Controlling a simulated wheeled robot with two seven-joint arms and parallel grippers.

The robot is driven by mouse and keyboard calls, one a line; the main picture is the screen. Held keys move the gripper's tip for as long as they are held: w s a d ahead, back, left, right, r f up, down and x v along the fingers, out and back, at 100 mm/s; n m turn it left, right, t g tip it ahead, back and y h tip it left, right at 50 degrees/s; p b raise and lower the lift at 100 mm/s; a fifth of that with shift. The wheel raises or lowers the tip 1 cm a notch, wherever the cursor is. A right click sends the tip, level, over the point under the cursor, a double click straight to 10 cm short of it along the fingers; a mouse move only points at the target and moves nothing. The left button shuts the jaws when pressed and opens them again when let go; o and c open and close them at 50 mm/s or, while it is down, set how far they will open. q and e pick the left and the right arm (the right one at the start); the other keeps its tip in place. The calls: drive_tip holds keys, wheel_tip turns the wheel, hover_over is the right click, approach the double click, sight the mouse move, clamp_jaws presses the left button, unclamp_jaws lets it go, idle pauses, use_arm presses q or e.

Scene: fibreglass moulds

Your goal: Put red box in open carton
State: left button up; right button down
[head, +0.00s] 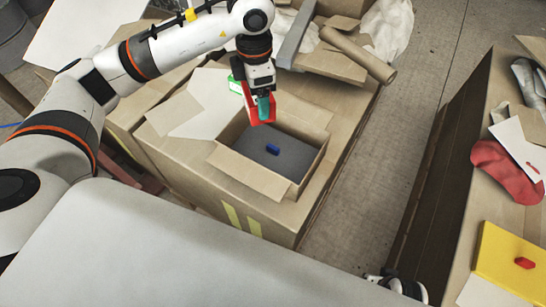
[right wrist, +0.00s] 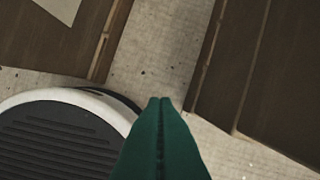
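The red box (head: 255,116) is in my left gripper (head: 264,106), one teal finger showing against it. They are over the back-left rim of the open carton (head: 247,174). The carton stands on a large cardboard box, flaps spread, with a dark grey inside and a small blue object (head: 273,149) in it. Whether the red box touches the rim is unclear. My right gripper (right wrist: 160,102) shows its green fingers pressed together with nothing between them, over the floor in the right wrist view.
A green and white item (head: 235,86) is beside the red box. A cardboard tube (head: 358,55) and torn cardboard lie behind the carton. Bare floor (head: 400,130) lies between.

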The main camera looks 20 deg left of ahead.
use_arm(q)
drive_tip(key=n, duration=0.4)
drive_tip(key=f+n+b, duration=0.1)
drive_tip(key=n, duration=0.3)
drive_tip(key=a+f+n, duration=0.1)
drive_tip(key=n, duration=0.3)
drive_tip(key=shift+w+a+b, duration=0.1)
drive_tip(key=shift+b, duration=0.25)
drive_tip(key=n, duration=0.3)
drive_tip(key=a+f+n+b, duration=0.1)
drive_tip(key=n, duration=0.7)
drive_tip(key=shift+a+f+b, duration=0.15)
drive_tip(key=shift+f+b, duration=0.15)
drive_tip(key=n, duration=0.3)
drive_tip(key=shift+a+f, duration=0.15)
drive_tip(key=shift+f, duration=0.35)
wheel_tip(320, 180, down, 8)
drive_tip(key=shift+r+b, duration=0.15)
drive_tip(key=shift+b, duration=1.05)
drive_tip(key=shift+f, duration=0.8)
use_arm(e)
wheel_tip(320, 180, up, 12)
drive_tip(key=w+t, duration=0.2)
drive_tip(key=shift+a+t, duration=0.25)
drive_tip(key=shift+t, duration=0.15)
drive_tip(key=shift+f, duration=0.1)
